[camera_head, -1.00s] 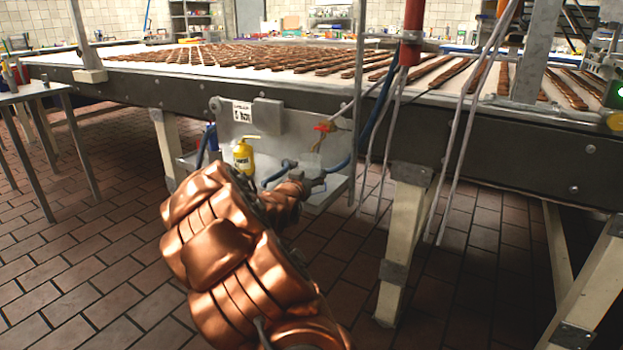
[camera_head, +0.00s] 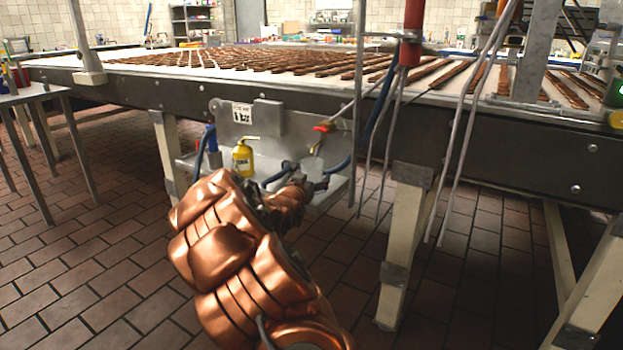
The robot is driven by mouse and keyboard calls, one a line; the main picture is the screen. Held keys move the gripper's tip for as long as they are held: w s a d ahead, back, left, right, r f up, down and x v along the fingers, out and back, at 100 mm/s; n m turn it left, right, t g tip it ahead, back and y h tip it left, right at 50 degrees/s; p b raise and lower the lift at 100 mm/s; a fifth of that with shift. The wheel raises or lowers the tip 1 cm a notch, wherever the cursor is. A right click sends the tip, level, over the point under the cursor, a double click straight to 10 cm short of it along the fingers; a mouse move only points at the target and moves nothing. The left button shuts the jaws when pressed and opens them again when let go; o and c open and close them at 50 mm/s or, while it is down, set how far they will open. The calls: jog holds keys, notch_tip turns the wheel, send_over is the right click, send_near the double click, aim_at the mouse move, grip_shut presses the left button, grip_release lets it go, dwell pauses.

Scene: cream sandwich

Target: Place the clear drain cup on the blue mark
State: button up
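My gripper (camera_head: 320,182) is small and dark at the end of my copper-coloured arm, over the right part of a grey metal shelf (camera_head: 331,198) under the conveyor's side. Its fingers are too small to tell whether they are open or shut. I cannot clearly make out the clear drain cup; a faint pale shape close to the gripper may be it, but this is unsure. The blue mark cannot be made out; my arm hides part of the shelf.
A yellow bottle (camera_head: 243,158) stands on the shelf, left of my gripper. A red-handled valve (camera_head: 324,127) and blue hoses are close above and beside the gripper. The conveyor (camera_head: 130,93) with brown bars overhangs. Thin hanging tubes (camera_head: 461,140) and a pale leg (camera_head: 404,240) stand right.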

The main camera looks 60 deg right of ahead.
dwell(0.3)
jog(key=shift+r, duration=0.15)
jog(key=shift+a, duration=0.35)
jog(key=p+v, duration=0.2)
jog(key=v, duration=0.9)
jog(key=shift+a+p, duration=0.15)
jog(key=shift+p, duration=0.25)
jog(key=shift+s, duration=0.1)
